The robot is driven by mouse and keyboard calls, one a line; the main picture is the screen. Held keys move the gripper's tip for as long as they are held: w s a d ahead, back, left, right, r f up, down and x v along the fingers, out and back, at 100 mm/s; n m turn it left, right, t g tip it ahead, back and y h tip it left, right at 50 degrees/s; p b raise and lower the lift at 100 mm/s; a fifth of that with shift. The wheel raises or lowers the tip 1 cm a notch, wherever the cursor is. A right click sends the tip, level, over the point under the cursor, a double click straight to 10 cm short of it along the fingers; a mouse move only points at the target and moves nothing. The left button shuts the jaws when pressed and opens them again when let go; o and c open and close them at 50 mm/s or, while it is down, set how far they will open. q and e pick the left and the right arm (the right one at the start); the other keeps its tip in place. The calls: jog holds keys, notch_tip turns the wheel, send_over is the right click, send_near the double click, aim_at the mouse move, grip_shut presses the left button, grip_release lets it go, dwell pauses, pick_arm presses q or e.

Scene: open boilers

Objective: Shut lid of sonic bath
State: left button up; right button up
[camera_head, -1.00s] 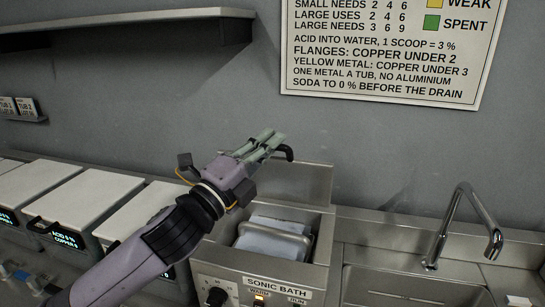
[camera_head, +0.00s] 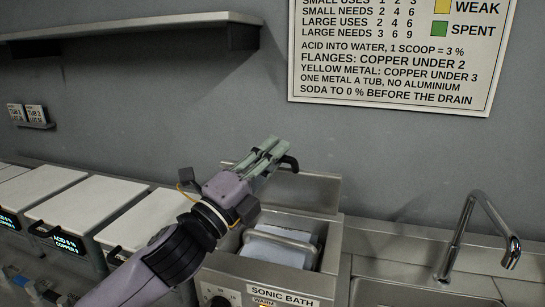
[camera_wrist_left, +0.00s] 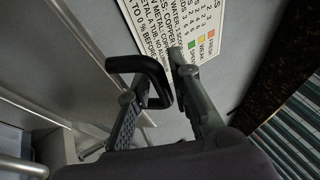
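The sonic bath (camera_head: 285,293) stands at the lower middle in the head view, its tub open. Its metal lid (camera_head: 315,190) stands raised at the back of the tub. A black handle (camera_head: 291,163) projects near the lid's upper left and shows as a black loop in the left wrist view (camera_wrist_left: 150,66). My left gripper (camera_head: 268,156) is at this handle, its fingers apart. In the left wrist view the handle lies partly between the fingers (camera_wrist_left: 158,82); contact cannot be told. The gripper hides part of the lid's left edge. My right gripper is not in view.
A basket with a metal bar (camera_head: 280,239) sits inside the bath. Several white-lidded tubs (camera_head: 85,207) stand to the left. A sink (camera_head: 420,296) with a tap (camera_head: 480,225) is to the right. A shelf (camera_head: 130,30) and a sign (camera_head: 400,55) are on the wall.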

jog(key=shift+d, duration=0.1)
pick_arm(q)
jog(key=shift+s+a, duration=0.1)
jog(key=v, duration=1.2)
